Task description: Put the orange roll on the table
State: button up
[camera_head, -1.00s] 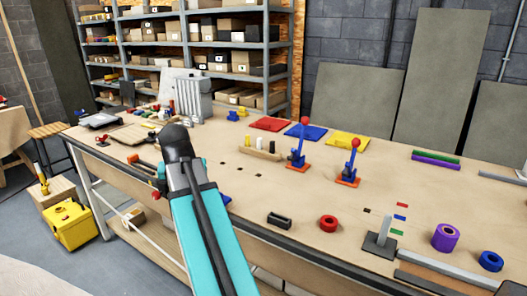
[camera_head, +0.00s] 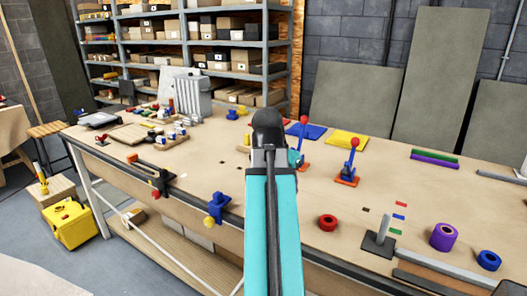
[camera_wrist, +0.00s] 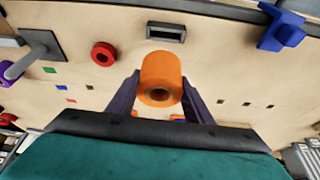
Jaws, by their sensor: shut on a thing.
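The orange roll (camera_wrist: 161,80) shows in the wrist view between the two dark fingers of my gripper (camera_wrist: 158,95), which is shut on it. Its round end with a dark centre hole faces the camera. The wooden table (camera_head: 200,175) lies beyond the roll in the wrist view, and I cannot tell the exact gap between them. In the head view my teal arm reaches over the middle of the table and hides the roll and the fingertips.
A red roll (camera_head: 328,222), a grey post on a base (camera_head: 380,240), a purple roll (camera_head: 445,237) and a blue roll (camera_head: 489,261) stand at the right. Two blue levers with red knobs (camera_head: 347,170) are near the arm. A blue clamp (camera_head: 217,207) sits on the front edge.

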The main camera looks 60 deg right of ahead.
jog(key=s+d+f+m, duration=0.1)
jog(key=s, duration=0.3)
jog(key=s+d+f+m+g+b, duration=0.1)
jog(key=s+f, duration=0.1)
jog(key=s, duration=0.2)
jog(key=s+d+f+m+b, duration=0.1)
jog(key=s+m, duration=0.1)
jog(key=s, duration=0.2)
jog(key=shift+s+d+f, duration=0.1)
jog(key=shift+s+f, duration=0.2)
jog(key=w+d, duration=0.1)
jog(key=d, duration=0.3)
jog(key=w+d+f+p, duration=0.1)
jog(key=w+d, duration=0.1)
jog(key=d, duration=0.3)
jog(key=w+d+p, duration=0.1)
jog(key=d, duration=0.4)
jog(key=shift+w+f, duration=0.2)
jog(key=shift+d, duration=0.1)
jog(key=shift+w+d, duration=0.15)
jog(key=shift+d, duration=0.3)
jog(key=shift+d+f, duration=0.1)
jog(key=shift+d, duration=0.05)
jog(key=shift+f+p, duration=0.7)
jog(key=shift+f, duration=1)
jog(key=shift+f, duration=0.15)
